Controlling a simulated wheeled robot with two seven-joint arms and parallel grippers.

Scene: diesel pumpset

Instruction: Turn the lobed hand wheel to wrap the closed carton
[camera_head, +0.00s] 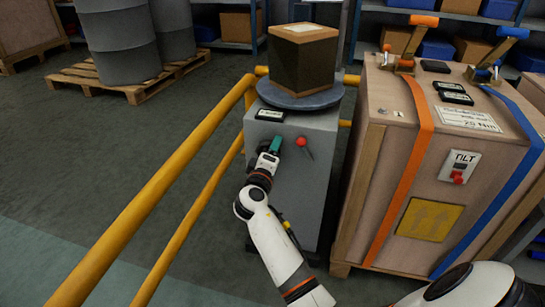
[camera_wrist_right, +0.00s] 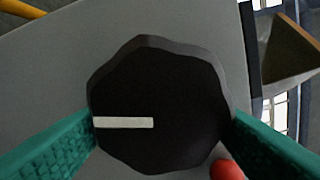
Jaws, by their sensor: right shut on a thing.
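The lobed hand wheel (camera_wrist_right: 160,85) is black with a white bar mark that points left in the right wrist view. My right gripper (camera_wrist_right: 163,118) has its green fingers on both sides of the wheel, touching its rim. In the head view this gripper (camera_head: 275,146) is at the upper front of a grey machine (camera_head: 318,185) and hides the wheel. The closed carton (camera_head: 303,60) stands upright on the round blue-grey turntable (camera_head: 300,98) on top of the machine. Its top is brown cardboard and its sides look dark. My left gripper is not in view.
A red ball-topped lever (camera_head: 301,141) is just right of my right gripper. A yellow rail (camera_head: 165,190) runs along the left. A strapped wooden crate (camera_head: 395,150) stands close on the right. Drums (camera_head: 122,45) on a pallet and shelves are behind.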

